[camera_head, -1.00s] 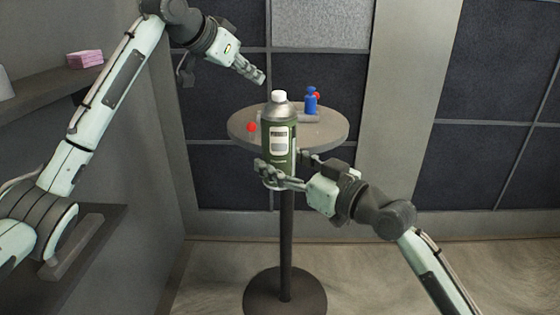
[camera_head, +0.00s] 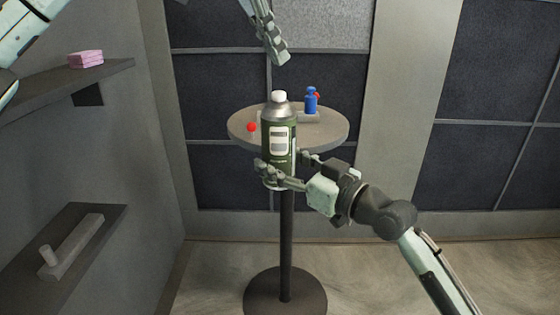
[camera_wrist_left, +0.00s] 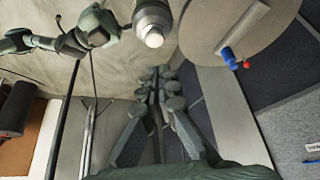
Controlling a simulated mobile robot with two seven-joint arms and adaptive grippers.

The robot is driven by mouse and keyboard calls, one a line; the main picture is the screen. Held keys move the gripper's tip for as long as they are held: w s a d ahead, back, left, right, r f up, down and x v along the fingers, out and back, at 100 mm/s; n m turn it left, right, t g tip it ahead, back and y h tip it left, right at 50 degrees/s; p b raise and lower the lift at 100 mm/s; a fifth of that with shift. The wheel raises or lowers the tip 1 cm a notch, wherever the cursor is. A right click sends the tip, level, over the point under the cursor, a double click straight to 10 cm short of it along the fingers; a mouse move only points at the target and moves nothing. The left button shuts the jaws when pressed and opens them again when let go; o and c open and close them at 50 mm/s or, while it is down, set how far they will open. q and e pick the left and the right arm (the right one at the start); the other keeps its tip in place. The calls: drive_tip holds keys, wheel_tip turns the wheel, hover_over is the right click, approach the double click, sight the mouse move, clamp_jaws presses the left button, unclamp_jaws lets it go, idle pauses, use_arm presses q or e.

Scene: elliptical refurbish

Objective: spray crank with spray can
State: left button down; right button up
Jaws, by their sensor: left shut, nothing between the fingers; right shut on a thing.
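A green spray can (camera_head: 279,137) with a silver top and white cap stands upright in my right gripper (camera_head: 281,178). The gripper is shut around its lower part, in front of the round table. In the left wrist view the can's top (camera_wrist_left: 152,22) shows above the fingers. My left gripper (camera_head: 278,58) is shut and empty, above and behind the can, apart from it. A grey bar (camera_head: 309,117) with a blue post (camera_head: 311,100) and a red part lies on the table, partly behind the can. A similar grey bar with a peg (camera_head: 76,247) lies on the lower left shelf. I cannot tell which is the crank.
The round table (camera_head: 333,132) stands on one post with a round base (camera_head: 285,296). A small red knob (camera_head: 251,127) shows at its left side. A pink stack (camera_head: 86,59) sits on the upper left shelf (camera_head: 108,78). The floor right of the base is clear.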

sight(281, 91)
use_arm(q)
drive_tip(key=shift+f, duration=1.45)
use_arm(e)
drive_tip(key=shift+r, duration=0.1)
use_arm(q)
drive_tip(key=shift+f, duration=0.25)
drive_tip(key=shift+f, duration=1)
use_arm(e)
drive_tip(key=shift+r, duration=0.1)
use_arm(q)
drive_tip(key=shift+r, duration=2.55)
